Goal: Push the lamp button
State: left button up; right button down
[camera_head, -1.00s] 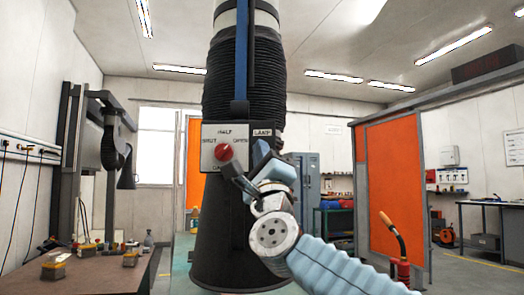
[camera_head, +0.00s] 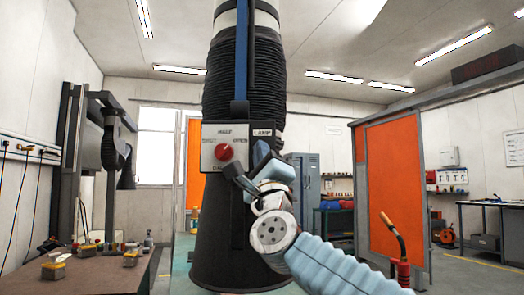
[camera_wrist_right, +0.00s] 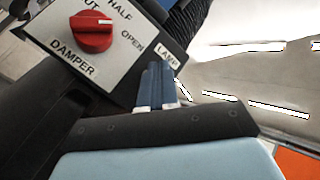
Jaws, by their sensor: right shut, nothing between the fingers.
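A grey control panel (camera_head: 218,157) is fixed to the front of a dark ribbed column (camera_head: 243,90). It bears a red damper knob (camera_head: 223,152) and, at its upper right, a LAMP label (camera_head: 262,132). The label also shows in the right wrist view (camera_wrist_right: 168,57). My right gripper (camera_head: 260,153) is at the panel's right side, just below the label. In the right wrist view its blue-grey fingers (camera_wrist_right: 154,82) are together, empty, with their tips beside the label. The lamp button itself is hidden, and I cannot tell whether the fingers touch it. My left gripper is not in view.
A wooden bench (camera_head: 95,275) with small boxes stands at lower left. An orange screen (camera_head: 393,180) and a torch-like tool (camera_head: 400,250) are at right. The red knob is close to the left of my right gripper.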

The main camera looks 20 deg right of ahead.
jog(key=shift+w, duration=0.1)
dwell(0.3)
jog(key=shift+s+a+b, duration=0.2)
jog(key=shift+s+b, duration=0.2)
jog(key=shift+s, duration=0.3)
jog(key=s+a+b, duration=0.1)
jog(key=s, duration=0.4)
jog(key=shift+s+a+b, duration=0.3)
jog(key=shift+s+a, duration=0.05)
jog(key=shift+s, duration=0.05)
dwell(0.8)
